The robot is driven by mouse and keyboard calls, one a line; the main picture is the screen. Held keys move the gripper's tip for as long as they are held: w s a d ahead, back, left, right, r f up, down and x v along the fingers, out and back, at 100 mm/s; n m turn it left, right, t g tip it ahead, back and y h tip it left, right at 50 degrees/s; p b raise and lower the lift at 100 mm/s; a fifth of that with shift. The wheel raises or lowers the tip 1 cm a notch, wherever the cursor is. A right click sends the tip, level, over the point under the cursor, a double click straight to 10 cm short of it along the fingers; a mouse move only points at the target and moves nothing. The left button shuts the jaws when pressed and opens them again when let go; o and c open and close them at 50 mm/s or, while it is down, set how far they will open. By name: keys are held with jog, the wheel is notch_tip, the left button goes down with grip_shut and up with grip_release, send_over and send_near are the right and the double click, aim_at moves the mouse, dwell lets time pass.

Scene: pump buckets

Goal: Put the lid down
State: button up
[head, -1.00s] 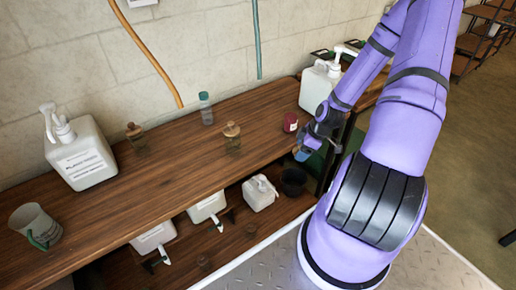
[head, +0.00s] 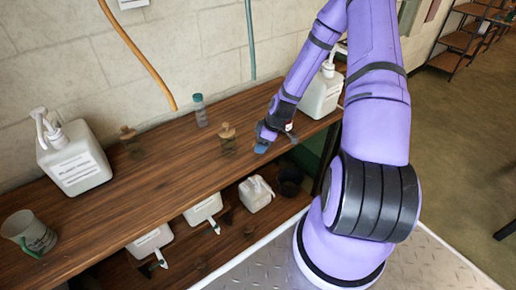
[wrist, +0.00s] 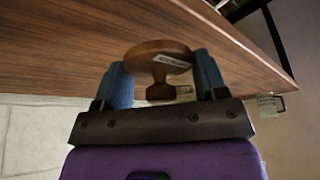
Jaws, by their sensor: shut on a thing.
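My gripper (head: 262,146) is over the right part of the wooden worktop (head: 165,165) in the head view, low near its surface. In the wrist view, the two blue fingers of my gripper (wrist: 162,64) are shut on a brown wooden lid (wrist: 158,50). The lid has a round disc with a small pale label and a narrower knob-like stem. In the head view I cannot make the lid out at the fingertips. I cannot tell whether it touches the worktop.
A glass jar with a brown top (head: 227,136) stands just left of my gripper. White containers (head: 203,208) sit on the shelf below.

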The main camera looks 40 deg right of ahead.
jog(key=shift+w+a, duration=0.3)
jog(key=shift+w, duration=0.1)
jog(key=shift+w+a+f, duration=0.15)
jog(key=shift+w+f, duration=0.05)
jog(key=shift+f, duration=1.6)
jog(key=shift+f, duration=0.1)
jog(key=o, duration=0.9)
